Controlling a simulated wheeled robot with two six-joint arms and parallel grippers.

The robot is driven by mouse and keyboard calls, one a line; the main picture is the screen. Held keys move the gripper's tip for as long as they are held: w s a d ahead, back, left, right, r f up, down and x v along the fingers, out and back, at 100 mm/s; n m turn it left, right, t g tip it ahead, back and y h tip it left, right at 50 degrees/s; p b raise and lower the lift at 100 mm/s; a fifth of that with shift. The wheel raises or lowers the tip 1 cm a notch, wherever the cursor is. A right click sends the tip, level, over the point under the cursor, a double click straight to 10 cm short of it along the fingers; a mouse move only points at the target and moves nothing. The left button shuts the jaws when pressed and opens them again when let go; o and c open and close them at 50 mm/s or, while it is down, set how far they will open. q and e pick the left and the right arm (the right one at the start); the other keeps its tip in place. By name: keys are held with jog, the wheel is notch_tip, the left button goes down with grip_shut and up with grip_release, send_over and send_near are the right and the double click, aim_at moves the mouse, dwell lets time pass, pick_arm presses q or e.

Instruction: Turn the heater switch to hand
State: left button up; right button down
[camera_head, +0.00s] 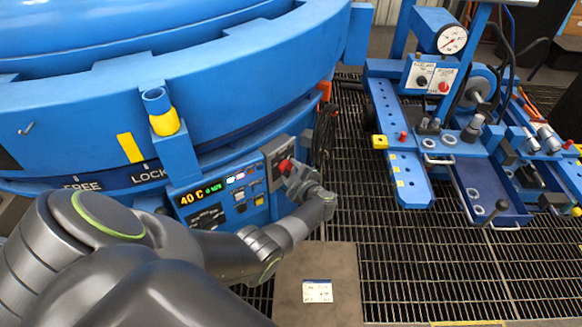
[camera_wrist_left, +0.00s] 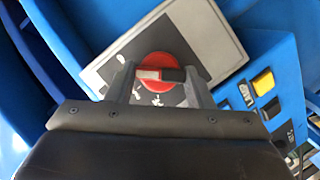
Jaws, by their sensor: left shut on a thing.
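The heater switch is a red round knob (camera_wrist_left: 158,72) with a pale and dark bar across it, on a grey plate (camera_wrist_left: 190,30) in the left wrist view. Light marks show on the dark face below the knob. My left gripper (camera_wrist_left: 160,84) has a finger on each side of the knob and is shut on it. In the head view the red knob (camera_head: 284,165) shows at the right end of the control panel, with my left gripper (camera_head: 294,173) at it. The fingers partly hide the knob and its labels. My right gripper is not in view.
The panel's display (camera_head: 202,193) reads about 40 C, with several small buttons beside it. The blue furnace body (camera_head: 250,75) rises behind. A blue equipment stand (camera_head: 440,130) with a gauge (camera_head: 452,39) is to the right. Open metal grating (camera_head: 420,260) lies in front.

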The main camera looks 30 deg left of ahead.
pick_arm(q)
jog(key=shift+m+p, duration=0.35)
jog(key=shift+m, duration=0.15)
jog(key=shift+c, duration=0.2)
jog(key=shift+o, duration=0.2)
jog(key=shift+g, duration=0.3)
jog(key=shift+c, duration=0.2)
jog(key=o, duration=1)
